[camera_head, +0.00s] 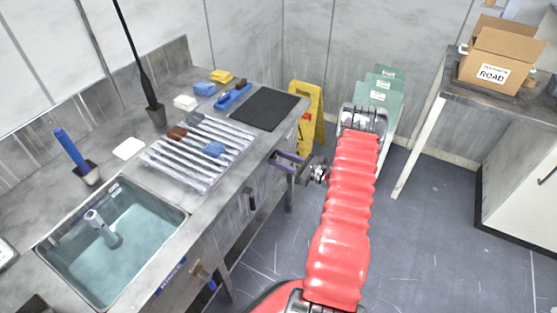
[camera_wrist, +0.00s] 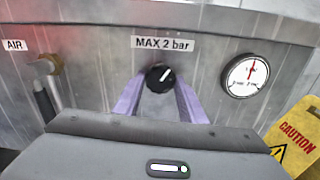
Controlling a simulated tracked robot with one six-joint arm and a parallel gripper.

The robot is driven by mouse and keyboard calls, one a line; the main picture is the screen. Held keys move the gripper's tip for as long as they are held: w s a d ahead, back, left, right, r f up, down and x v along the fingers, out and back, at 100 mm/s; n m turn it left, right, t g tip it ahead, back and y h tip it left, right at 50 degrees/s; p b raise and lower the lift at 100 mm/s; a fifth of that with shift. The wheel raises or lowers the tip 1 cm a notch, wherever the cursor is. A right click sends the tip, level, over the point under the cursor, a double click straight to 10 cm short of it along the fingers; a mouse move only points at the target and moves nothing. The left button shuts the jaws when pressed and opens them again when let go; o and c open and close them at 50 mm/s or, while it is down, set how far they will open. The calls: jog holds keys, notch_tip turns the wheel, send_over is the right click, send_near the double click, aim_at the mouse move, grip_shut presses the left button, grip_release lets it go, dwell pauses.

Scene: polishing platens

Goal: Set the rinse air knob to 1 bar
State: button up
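A round black knob (camera_wrist: 160,78) with a white pointer line sits on the grey metal front panel under a label reading MAX 2 bar. Its line points up and to the right. A round white gauge (camera_wrist: 246,76) is to its right, with a red needle pointing almost straight up; its small print is unreadable. My gripper (camera_wrist: 159,92) has purple fingers, one on each side of the knob, with gaps showing between. I cannot tell whether the tips reach past the knob's face. In the head view my gripper (camera_head: 287,160) is at the bench front, and the knob is hidden.
A brass fitting with a hose (camera_wrist: 46,68) sits left of the knob under an AIR label. A yellow caution sign (camera_head: 308,112) stands close behind the bench end. The sink (camera_head: 112,240) and rack (camera_head: 200,150) are on the bench. Floor to the right is clear.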

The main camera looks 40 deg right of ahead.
jog(key=o, duration=0.4)
jog(key=shift+s, duration=0.15)
jog(key=v, duration=1.3)
jog(key=shift+s, duration=0.25)
